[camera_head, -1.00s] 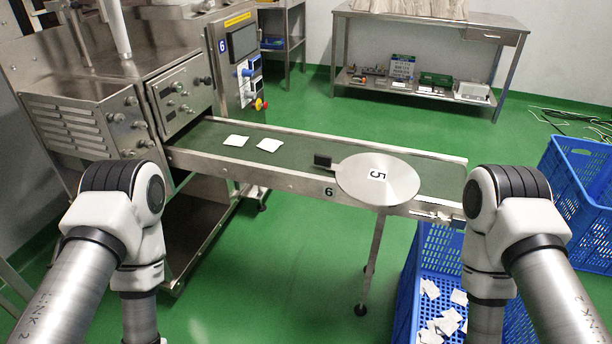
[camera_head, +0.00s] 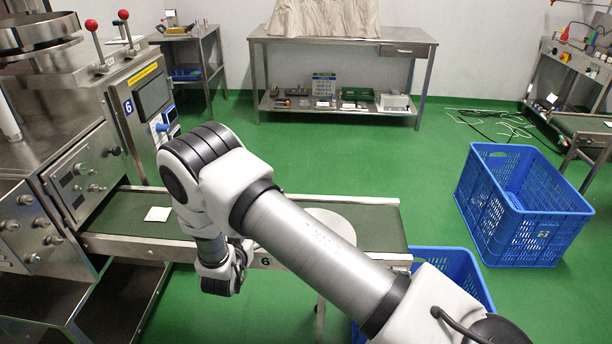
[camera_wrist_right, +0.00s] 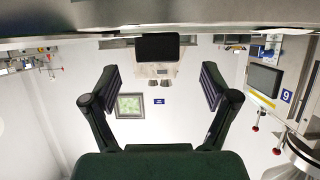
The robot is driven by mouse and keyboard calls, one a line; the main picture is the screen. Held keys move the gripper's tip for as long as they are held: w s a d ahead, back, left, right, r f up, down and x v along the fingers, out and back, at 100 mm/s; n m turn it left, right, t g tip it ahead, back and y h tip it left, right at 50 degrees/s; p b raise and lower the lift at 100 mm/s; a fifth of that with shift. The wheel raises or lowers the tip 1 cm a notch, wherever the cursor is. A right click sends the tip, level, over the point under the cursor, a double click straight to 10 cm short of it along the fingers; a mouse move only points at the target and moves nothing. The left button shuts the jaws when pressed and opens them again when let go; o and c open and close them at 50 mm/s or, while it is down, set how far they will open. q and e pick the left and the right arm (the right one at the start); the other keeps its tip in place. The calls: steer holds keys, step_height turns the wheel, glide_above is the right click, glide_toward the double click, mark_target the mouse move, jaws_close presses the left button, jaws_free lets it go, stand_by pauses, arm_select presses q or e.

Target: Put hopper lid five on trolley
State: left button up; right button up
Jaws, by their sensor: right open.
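Hopper lid five (camera_head: 335,222) is a pale grey disc on the conveyor, mostly hidden behind my right arm; its number is covered. In the right wrist view, which is upside down, a black block that looks like the lid's handle (camera_wrist_right: 157,47) appears ahead, between the open fingers of my right gripper (camera_wrist_right: 158,78). The fingers stand apart on either side of it, and I see no contact. In the head view my right arm crosses the conveyor front, its wrist low at the near edge; the fingers are hidden there. My left gripper is not in view. I can make out no trolley.
Conveyor 6 (camera_head: 125,220) carries a white teabag (camera_head: 158,214). The packing machine (camera_head: 75,185) stands at left. One blue crate (camera_head: 520,225) is on the floor at right, another (camera_head: 455,268) under the conveyor end. A steel table (camera_head: 340,38) stands behind.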

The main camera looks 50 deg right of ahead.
steer(key=x, duration=0.5)
steer(key=shift+d+f, duration=0.2)
steer(key=shift+d, duration=0.15)
steer(key=shift+a, duration=0.1)
steer(key=c, duration=1.5)
steer(key=shift+r, duration=0.1)
steer(key=shift+c, duration=0.2)
